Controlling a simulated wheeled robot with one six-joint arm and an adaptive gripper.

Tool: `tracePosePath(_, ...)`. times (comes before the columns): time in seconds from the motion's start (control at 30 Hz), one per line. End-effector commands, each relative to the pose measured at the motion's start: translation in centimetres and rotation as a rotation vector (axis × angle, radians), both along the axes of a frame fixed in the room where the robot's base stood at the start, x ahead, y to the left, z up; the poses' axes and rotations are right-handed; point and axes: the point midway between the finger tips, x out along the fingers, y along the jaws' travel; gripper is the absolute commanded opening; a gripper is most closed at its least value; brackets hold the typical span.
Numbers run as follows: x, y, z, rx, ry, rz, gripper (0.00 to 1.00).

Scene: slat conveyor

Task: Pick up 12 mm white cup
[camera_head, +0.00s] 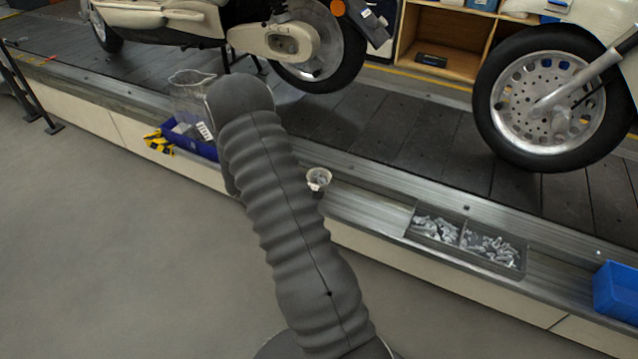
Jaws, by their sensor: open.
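A small white cup (318,177) stands on the metal edge rail of the conveyor, just right of my arm in the head view. It looks upright, and something greyish shows inside it. Any size mark on it is too small to read. My arm, in a grey ribbed cover, rises from the bottom of the view and passes left of the cup. My gripper does not show; the arm may hide it. I cannot tell how far it is from the cup.
A divided grey tray of metal parts (438,238) and a blue bin (617,291) lie right along the rail. A clear jug (188,92) and a blue tray (203,149) are left, partly behind my arm. Scooters stand on the dark slats (405,135). The grey floor (110,250) is clear.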

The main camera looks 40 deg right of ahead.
Motion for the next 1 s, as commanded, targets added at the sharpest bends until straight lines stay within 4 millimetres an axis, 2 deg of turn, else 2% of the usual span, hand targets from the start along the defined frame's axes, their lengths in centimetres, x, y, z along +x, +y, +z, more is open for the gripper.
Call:
tracePosePath(0.23,-0.1,-0.3,-0.1,0.001,-0.001,0.002,0.68)
tracePosePath(0.27,-0.1,-0.3,-0.1,0.001,-0.001,0.002,0.63)
tracePosePath(0.43,-0.1,-0.3,-0.1,0.001,-0.001,0.001,0.22)
tracePosePath(0.77,-0.1,-0.3,0.0,0.000,-0.001,0.001,0.21)
tracePosePath(1.0,0.0,-0.3,1.6,-0.001,-0.002,0.001,0.21)
